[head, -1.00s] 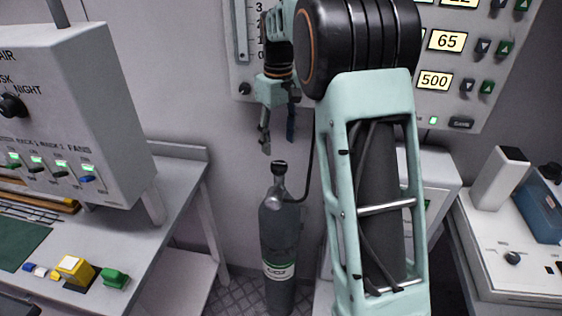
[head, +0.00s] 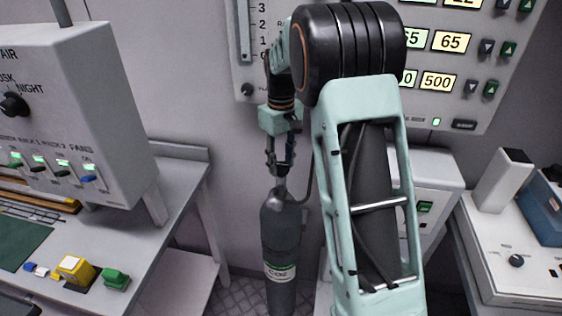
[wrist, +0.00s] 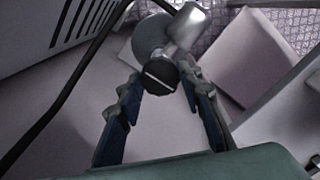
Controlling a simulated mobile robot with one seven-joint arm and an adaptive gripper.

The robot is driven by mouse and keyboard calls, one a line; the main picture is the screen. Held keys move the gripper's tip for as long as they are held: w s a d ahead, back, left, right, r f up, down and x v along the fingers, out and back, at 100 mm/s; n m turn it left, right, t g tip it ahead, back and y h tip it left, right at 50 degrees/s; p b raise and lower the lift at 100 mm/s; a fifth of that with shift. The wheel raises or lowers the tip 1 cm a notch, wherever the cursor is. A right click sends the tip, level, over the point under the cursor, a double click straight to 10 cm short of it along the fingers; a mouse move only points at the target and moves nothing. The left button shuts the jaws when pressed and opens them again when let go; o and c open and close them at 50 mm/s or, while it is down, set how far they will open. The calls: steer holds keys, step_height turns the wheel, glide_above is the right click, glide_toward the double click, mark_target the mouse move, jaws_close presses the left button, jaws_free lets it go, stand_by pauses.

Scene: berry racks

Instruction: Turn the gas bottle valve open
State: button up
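The gas bottle (head: 281,232) is a dark grey upright cylinder with a pale CO2 label, standing on the floor against the wall. Its valve knob (wrist: 159,77) is round and black with a light line across its face, and sits on a metal valve body (wrist: 187,24). My gripper (head: 280,165) points down over the bottle's top. In the wrist view my gripper (wrist: 162,82) has its fingers apart, one on each side of the knob, with the tips close to it. A gap shows at the left finger; contact at the right is unclear. The knob is mostly hidden in the head view.
A dark hose runs beside the bottle. A workbench (head: 178,178) with a control box (head: 80,110) stands at left. A wall panel (head: 462,105) with displays hangs above right, and a white cabinet (head: 440,180) is at right behind my arm.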

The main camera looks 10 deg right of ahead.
mark_target(281, 166)
steer(key=c, duration=0.5)
steer(key=shift+m+p, duration=0.3)
steer(key=shift+m, duration=0.3)
steer(key=shift+c, duration=0.2)
steer(key=o, duration=1.2)
steer(key=shift+c, duration=0.2)
step_height(281, 166, up, 12)
